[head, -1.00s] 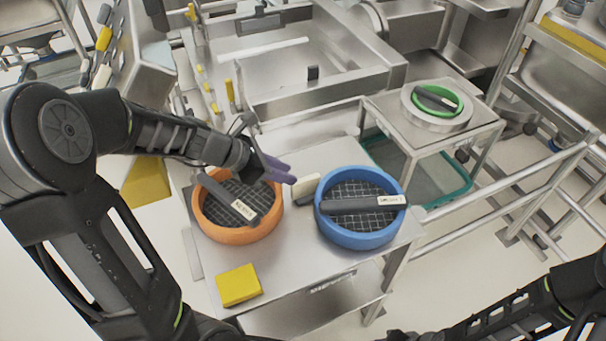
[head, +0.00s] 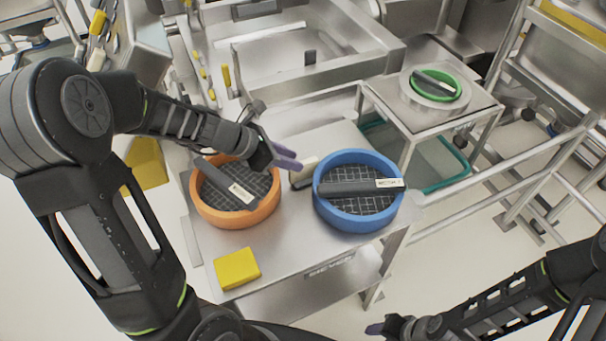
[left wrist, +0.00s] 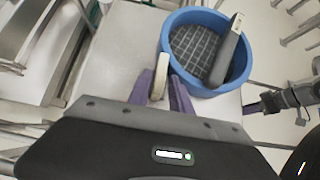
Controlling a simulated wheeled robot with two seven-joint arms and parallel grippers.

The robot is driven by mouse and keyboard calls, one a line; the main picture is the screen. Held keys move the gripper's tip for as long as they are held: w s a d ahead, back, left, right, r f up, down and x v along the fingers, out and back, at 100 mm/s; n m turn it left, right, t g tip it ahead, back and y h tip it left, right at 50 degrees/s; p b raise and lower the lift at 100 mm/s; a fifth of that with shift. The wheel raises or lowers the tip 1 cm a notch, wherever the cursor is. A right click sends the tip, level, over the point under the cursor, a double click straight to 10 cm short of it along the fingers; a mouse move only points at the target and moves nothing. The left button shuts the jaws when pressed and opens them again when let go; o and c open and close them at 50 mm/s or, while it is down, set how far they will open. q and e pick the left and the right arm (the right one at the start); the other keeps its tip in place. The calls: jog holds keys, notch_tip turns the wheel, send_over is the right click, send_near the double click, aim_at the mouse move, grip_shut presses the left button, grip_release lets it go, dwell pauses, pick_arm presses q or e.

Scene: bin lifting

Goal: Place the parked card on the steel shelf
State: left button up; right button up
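A small cream block, apparently the card (head: 303,172), stands on edge on the steel table between the orange and blue bins. It also shows in the left wrist view (left wrist: 160,77). My left gripper (head: 289,159), with purple fingers, is just left of and above it. In the left wrist view the fingers (left wrist: 164,88) are apart, with the card at their tips; I cannot tell whether they touch it. My right gripper (head: 378,328) is low at the picture's bottom, away from the table, its fingers too small to read. A steel shelf (head: 330,279) lies under the tabletop.
The orange bin (head: 240,217) and blue bin (head: 357,216) have mesh bottoms and dark labelled bars across them. A yellow block (head: 237,268) lies at the table's front. A steel stand (head: 480,112) at right holds a green ring (head: 437,85). A rail runs along the right.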

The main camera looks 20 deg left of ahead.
aim_at(303, 172)
pick_arm(q)
jog(key=b+x, duration=0.1)
jog(key=x, duration=0.4)
jog(key=shift+s+r, duration=0.1)
jog(key=shift+c, duration=0.4)
grip_shut()
